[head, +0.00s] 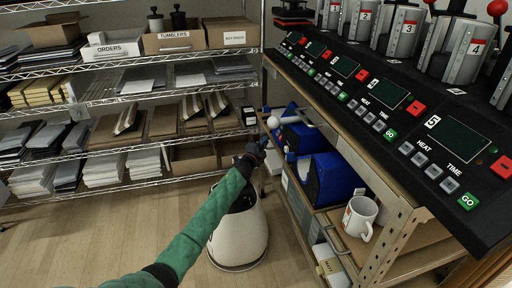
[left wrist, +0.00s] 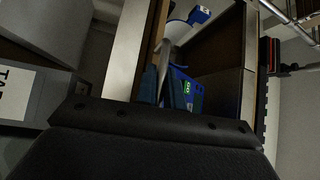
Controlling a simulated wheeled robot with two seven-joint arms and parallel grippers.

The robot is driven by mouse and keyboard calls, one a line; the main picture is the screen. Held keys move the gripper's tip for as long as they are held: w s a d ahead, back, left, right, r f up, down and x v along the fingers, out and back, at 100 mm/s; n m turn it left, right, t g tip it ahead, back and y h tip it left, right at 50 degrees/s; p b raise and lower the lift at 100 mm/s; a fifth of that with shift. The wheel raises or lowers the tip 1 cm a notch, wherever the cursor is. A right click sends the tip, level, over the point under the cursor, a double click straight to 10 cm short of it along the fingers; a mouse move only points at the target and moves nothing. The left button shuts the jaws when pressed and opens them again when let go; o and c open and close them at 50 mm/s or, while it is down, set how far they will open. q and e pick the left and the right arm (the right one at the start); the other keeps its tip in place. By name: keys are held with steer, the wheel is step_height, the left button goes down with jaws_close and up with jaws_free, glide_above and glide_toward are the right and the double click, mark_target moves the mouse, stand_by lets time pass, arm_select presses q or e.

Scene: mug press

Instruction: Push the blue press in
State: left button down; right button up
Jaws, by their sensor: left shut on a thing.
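The blue press shows as blue bodies on the side shelf below the counter, a nearer one (head: 335,180) and a farther one (head: 303,138). A round white knob (head: 273,122) stands by the farther one. My left gripper (head: 268,147) reaches the shelf's open side, close to the blue press. In the left wrist view, blue with a green mark (left wrist: 186,88) shows just beyond my fingers. A grey metal bar (left wrist: 165,58) runs between them. The jaws are shut on a part of the press; which part is hard to tell. My right gripper is not in view.
A white mug (head: 359,216) stands on the same shelf, right of the blue press. The black counter (head: 440,105) with several numbered mug presses overhangs it. Wire shelves (head: 130,100) with boxes line the back left. The wooden floor at lower left is clear.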

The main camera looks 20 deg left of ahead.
arm_select(q)
steer(key=shift+w+d, duration=0.15)
steer(key=shift+d, duration=0.1)
steer(key=shift+f, duration=0.1)
steer(key=c, duration=1.5)
jaws_free()
steer(key=shift+v, duration=3.95)
